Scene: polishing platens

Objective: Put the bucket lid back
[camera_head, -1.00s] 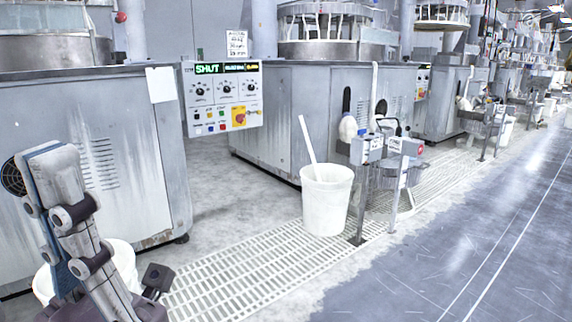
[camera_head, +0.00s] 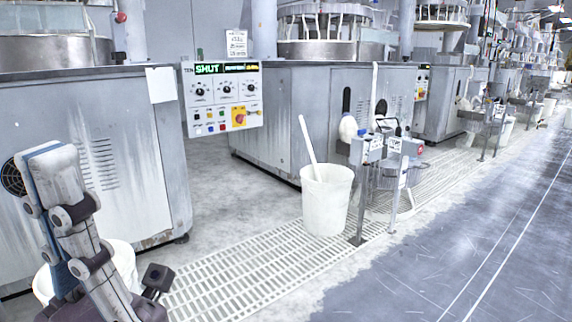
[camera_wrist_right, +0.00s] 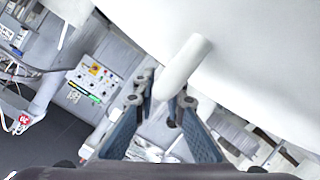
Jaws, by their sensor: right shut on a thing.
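In the right wrist view, my right gripper (camera_wrist_right: 165,100) has blue-padded fingers around a white cylindrical handle (camera_wrist_right: 184,65) on a large smooth white piece (camera_wrist_right: 250,40), which looks like the lid. It fills the upper right of that view; its rim is not fully seen. In the head view, a white bucket (camera_head: 326,215) without a lid stands on the floor grating, a white stick (camera_head: 308,140) leaning out of it. A second white bucket (camera_head: 122,265) is partly hidden behind my left gripper (camera_head: 48,158). My left gripper points up at the lower left; its opening is unclear.
A control panel (camera_head: 222,98) hangs between grey machine cabinets (camera_head: 110,150). A small metal stand (camera_head: 378,150) is just right of the bucket with the stick. Floor grating (camera_head: 240,275) runs along the cabinets. The grey floor (camera_head: 470,230) at the right is clear.

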